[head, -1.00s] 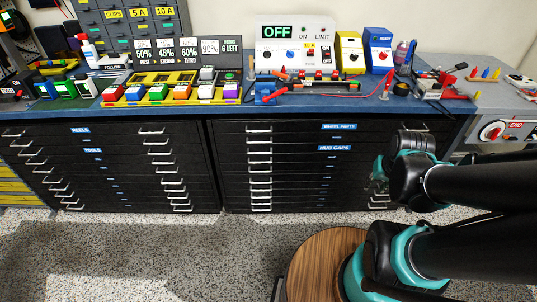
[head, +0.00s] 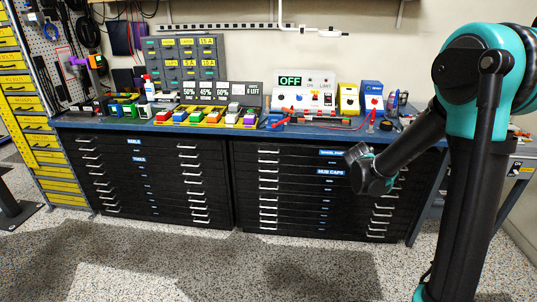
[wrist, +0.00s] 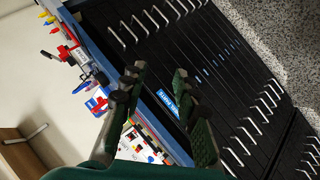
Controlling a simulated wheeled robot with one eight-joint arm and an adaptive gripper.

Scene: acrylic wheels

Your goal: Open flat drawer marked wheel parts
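The wheel parts drawer (head: 300,152) is the top drawer of the right black cabinet in the head view. It is shut, and its blue label (head: 331,153) is near my arm. Its left handle (head: 268,152) is a silver bar; my arm covers the area of its right handle. In the wrist view a blue label (wrist: 167,101) shows between and beyond the fingers, too small to read surely. My gripper (wrist: 158,72) is open and empty, with its fingers apart in front of the cabinet front and bench edge. In the head view the fingers are hardly visible behind my wrist.
The HUB CAPS drawer (head: 290,171) is below, with several more shut drawers. A left black cabinet (head: 150,175) stands beside it. The blue bench top (head: 140,124) above carries switches and tools. The speckled floor (head: 200,260) in front is clear.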

